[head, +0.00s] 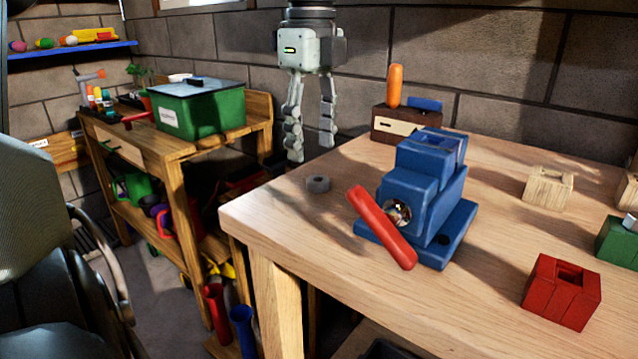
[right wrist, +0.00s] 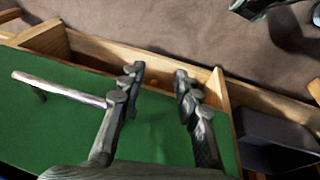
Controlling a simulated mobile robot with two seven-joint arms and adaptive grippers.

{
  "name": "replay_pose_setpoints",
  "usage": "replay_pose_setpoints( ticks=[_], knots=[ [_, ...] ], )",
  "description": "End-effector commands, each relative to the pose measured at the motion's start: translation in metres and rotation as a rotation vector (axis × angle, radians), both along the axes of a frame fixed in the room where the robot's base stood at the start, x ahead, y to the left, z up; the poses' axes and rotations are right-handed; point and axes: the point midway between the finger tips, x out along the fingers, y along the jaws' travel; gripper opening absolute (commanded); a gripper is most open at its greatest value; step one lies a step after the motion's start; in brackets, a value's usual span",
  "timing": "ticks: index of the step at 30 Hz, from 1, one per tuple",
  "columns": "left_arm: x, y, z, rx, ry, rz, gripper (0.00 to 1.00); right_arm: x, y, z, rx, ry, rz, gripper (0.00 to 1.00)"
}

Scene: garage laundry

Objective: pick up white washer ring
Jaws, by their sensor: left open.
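A small ring (head: 318,183), greyish in the shade, lies flat near the back left edge of the wooden workbench; I take it for the white washer ring. My left gripper (head: 313,152) hangs fingers-down just above and behind the ring, open, with nothing between its fingers. It appears apart from the ring. My right gripper (right wrist: 158,72) shows in the right wrist view with its two fingers apart and empty, over a green surface. The ring does not show in that view.
A blue vise (head: 425,195) with a red handle (head: 381,227) stands right of the ring. A small wooden box (head: 405,127) is behind it. Red (head: 562,290) and pale wooden (head: 548,188) blocks sit to the right. A green bin (head: 205,112) stands on the left bench.

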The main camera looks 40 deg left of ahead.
Motion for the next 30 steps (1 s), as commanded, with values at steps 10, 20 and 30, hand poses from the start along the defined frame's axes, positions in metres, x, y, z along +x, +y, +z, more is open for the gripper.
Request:
replay_pose_setpoints(
  ticks=[10, 20, 30],
  knots=[
    [0.003, -0.009, -0.047, -0.006, 0.0, 0.0, 0.53, -0.002, 0.0, -0.011, 0.006, 0.007, 0.0, 0.33],
    [0.004, -0.008, -0.055, -0.005, -0.003, 0.0, 0.53, -0.002, 0.001, -0.013, 0.007, 0.006, 0.0, 0.33],
    [0.004, -0.008, -0.055, -0.005, -0.002, 0.0, 0.15, -0.002, 0.001, -0.013, 0.007, 0.006, 0.0, 0.33]
  ],
)
